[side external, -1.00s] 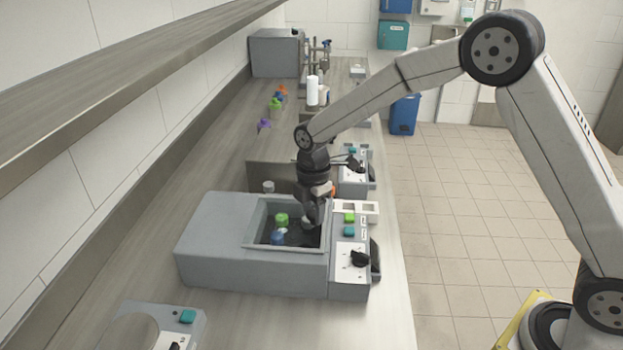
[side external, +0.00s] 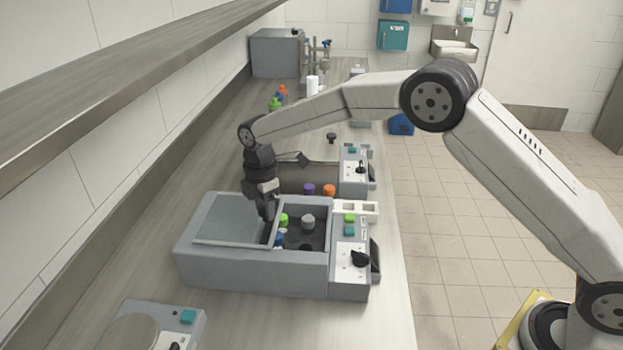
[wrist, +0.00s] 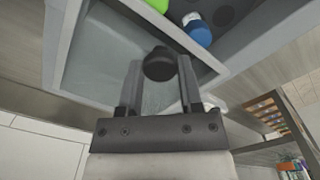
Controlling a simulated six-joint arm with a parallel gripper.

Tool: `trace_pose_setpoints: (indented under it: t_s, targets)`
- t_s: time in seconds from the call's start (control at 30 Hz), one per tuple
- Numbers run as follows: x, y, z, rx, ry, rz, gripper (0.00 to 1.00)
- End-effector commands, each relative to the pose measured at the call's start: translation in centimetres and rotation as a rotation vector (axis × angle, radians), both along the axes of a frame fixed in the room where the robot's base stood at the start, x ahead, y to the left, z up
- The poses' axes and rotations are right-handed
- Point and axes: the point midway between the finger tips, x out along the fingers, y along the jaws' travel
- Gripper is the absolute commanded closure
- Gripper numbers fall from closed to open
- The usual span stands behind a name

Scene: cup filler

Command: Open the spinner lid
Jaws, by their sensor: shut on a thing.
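The spinner (side external: 260,272) is a grey box on the bench. Its framed, see-through lid (side external: 228,222) lies over the left part of the top, and the dark well (side external: 317,241) is uncovered to the right. My gripper (side external: 268,212) is at the lid's right end. In the wrist view, my gripper (wrist: 160,80) is shut on a round dark knob (wrist: 160,62) on the lid (wrist: 95,62). Green-capped and blue-capped tubes sit in the well by the lid's edge, and a grey-capped tube (side external: 308,222) stands further right.
The spinner's control panel (side external: 350,258) with a black knob is on its right, beside a white rack (side external: 355,208). Purple (side external: 309,188) and orange (side external: 329,190) caps show behind the spinner. Another device (side external: 150,325) stands at the front left. A shelf (side external: 120,65) runs above the bench.

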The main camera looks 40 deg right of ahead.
Motion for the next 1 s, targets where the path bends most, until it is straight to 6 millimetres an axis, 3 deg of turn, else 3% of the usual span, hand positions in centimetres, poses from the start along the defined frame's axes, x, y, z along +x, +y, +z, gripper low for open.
trace_pose_setpoints:
  t_s: [0.3,0.7,0.73,0.8,0.83,1.0]
  targets:
    - [1.9,1.5,0.2,-0.001,-0.01,-0.002,1.0]
    - [2.0,1.8,0.2,-0.001,-0.009,-0.002,1.0]
    - [2.0,1.8,0.2,-0.001,-0.009,-0.002,0.45]
    - [2.0,1.8,0.2,-0.001,-0.008,-0.002,0.23]
    - [2.0,1.8,0.2,-0.001,-0.008,-0.002,0.19]
    - [1.9,1.8,0.1,-0.001,-0.004,-0.001,0.19]
